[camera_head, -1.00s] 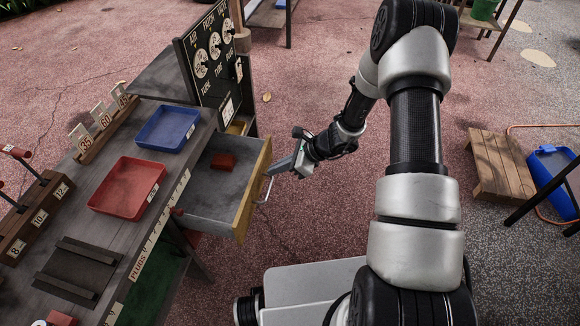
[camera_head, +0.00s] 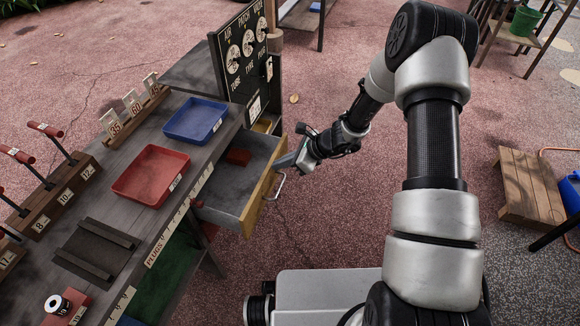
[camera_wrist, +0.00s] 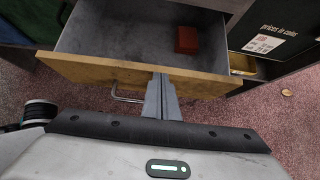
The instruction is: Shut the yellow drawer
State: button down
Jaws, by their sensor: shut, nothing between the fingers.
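The yellow drawer (camera_head: 262,188) stands partly open from the workbench, with its yellow-fronted panel facing my arm. In the wrist view its front (camera_wrist: 110,72) spans the picture, and a red block (camera_wrist: 187,40) lies inside at the back right. The block also shows in the head view (camera_head: 238,157). A metal bar handle (camera_head: 277,187) is on the front. My gripper (camera_head: 279,163) is shut and empty, its fingertips at the drawer front. In the wrist view the fingers (camera_wrist: 161,90) reach the front's top edge, right of the handle; contact looks likely but is unclear.
A blue tray (camera_head: 195,121) and a red tray (camera_head: 151,175) sit on the bench top. A dark dial board (camera_head: 243,60) rises behind the drawer. A wooden stool (camera_head: 525,185) stands at the right on open floor.

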jog(key=w+a, duration=0.4)
jog(key=a, duration=0.8)
jog(key=shift+w+b, duration=0.2)
jog(key=shift+b, duration=0.1)
